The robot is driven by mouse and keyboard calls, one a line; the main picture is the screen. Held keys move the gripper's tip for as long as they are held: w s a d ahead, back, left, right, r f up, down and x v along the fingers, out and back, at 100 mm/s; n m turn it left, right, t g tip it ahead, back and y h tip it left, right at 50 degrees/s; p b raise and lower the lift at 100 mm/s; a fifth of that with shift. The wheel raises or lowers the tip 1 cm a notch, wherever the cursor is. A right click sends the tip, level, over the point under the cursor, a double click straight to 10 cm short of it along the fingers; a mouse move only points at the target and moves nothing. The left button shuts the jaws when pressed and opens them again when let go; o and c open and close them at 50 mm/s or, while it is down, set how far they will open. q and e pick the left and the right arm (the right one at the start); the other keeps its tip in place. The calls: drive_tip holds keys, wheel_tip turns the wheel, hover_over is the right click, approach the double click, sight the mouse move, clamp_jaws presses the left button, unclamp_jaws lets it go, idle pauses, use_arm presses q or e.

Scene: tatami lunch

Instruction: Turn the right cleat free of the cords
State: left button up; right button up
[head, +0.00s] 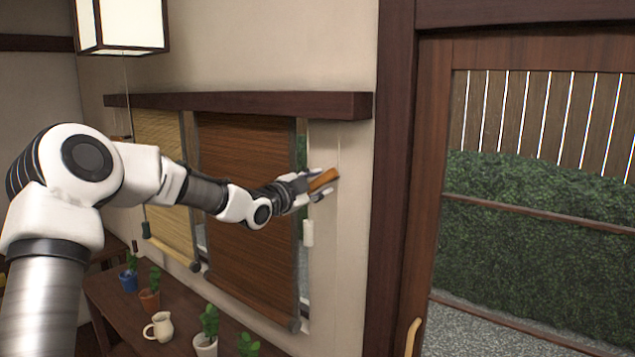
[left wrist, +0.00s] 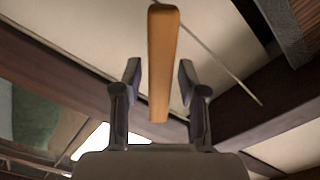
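The right cleat (head: 324,180) is an orange-brown wooden bar on the pale wall, just right of the dark blind. It shows large in the left wrist view (left wrist: 162,65). My left gripper (head: 318,184) is at the cleat, and its fingers (left wrist: 160,82) stand on either side of the bar with a small gap at each side. It is open. A thin pale cord (left wrist: 225,68) runs slantwise past the cleat in the left wrist view. Whether cord is still wrapped on the cleat is too small to tell. My right gripper is not in view.
The dark brown blind (head: 247,210) and a yellow blind (head: 165,185) hang under a wooden ledge (head: 240,104). A white cord weight (head: 308,233) hangs below the gripper. A shelf below holds potted cacti (head: 208,325) and a jug (head: 160,327). A door frame (head: 393,180) stands to the right.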

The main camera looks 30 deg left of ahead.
use_arm(q)
drive_tip(key=shift+a, duration=0.1)
clamp_jaws()
drive_tip(key=shift+n, duration=0.3)
drive_tip(key=n, duration=0.4)
drive_tip(key=shift+r, duration=0.1)
drive_tip(key=n+p, duration=0.1)
drive_tip(key=n, duration=0.4)
drive_tip(key=shift+w+r+n, duration=0.1)
drive_tip(key=shift+r+n, duration=0.05)
drive_tip(key=shift+n, duration=0.25)
drive_tip(key=shift+o, duration=1.5)
unclamp_jaws()
drive_tip(key=shift+o, duration=0.5)
drive_tip(key=shift+f, duration=0.2)
